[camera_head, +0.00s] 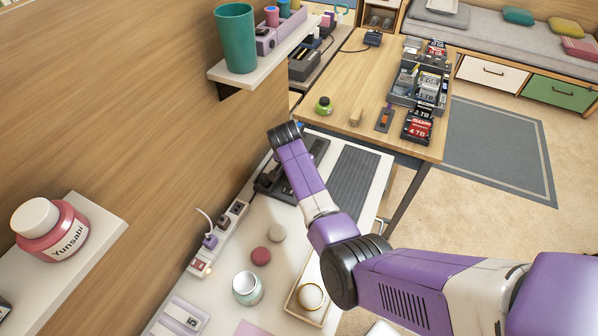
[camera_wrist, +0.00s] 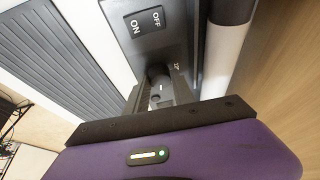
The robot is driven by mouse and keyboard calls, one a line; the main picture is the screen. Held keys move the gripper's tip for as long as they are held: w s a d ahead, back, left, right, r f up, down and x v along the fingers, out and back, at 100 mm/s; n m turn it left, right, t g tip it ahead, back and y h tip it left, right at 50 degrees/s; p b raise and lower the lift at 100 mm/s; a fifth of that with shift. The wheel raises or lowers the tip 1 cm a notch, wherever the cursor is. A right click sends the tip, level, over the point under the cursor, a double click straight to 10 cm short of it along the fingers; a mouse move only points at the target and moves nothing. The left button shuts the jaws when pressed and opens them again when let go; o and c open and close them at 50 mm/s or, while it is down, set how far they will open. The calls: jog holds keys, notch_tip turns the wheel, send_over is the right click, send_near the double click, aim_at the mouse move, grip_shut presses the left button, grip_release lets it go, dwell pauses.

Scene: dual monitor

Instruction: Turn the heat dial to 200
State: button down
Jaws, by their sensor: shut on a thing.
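The dark heat dial (camera_wrist: 157,73) sits on a dark grey panel in the wrist view, below a switch (camera_wrist: 143,22) marked ON and OFF. My gripper (camera_wrist: 160,93) has one finger on each side of the dial and is shut on it. Small marks are partly visible beside the dial, but its setting is too small and too covered to read. In the head view, the dark device (camera_head: 271,181) stands on the white desk by the wall. My arm covers part of it there and hides the dial and fingers.
A ribbed grey panel (camera_head: 354,174) lies right of my arm. A power strip (camera_head: 232,221), a jar (camera_head: 247,289) and a tray (camera_head: 293,301) are on the near desk. A wall shelf (camera_head: 247,79) holds a green cup (camera_head: 236,38). A wooden table (camera_head: 352,78) stands behind.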

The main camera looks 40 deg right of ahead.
jog(key=shift+w+a+m+g+h+b, duration=0.1)
jog(key=shift+m+g+b, duration=0.1)
jog(key=shift+m+b, duration=0.35)
jog(key=shift+w+d+m+g+h+b, duration=0.1)
jog(key=shift+m+g+b, duration=0.1)
jog(key=shift+m+b, duration=0.35)
jog(key=shift+a+m+g+h+b, duration=0.1)
jog(key=shift+m+g+b, duration=0.15)
jog(key=shift+m, duration=0.55)
jog(key=c, duration=1.1)
grip_release()
jog(key=v, duration=0.7)
jog(key=shift+a+r, duration=0.1)
jog(key=shift+r, duration=0.3)
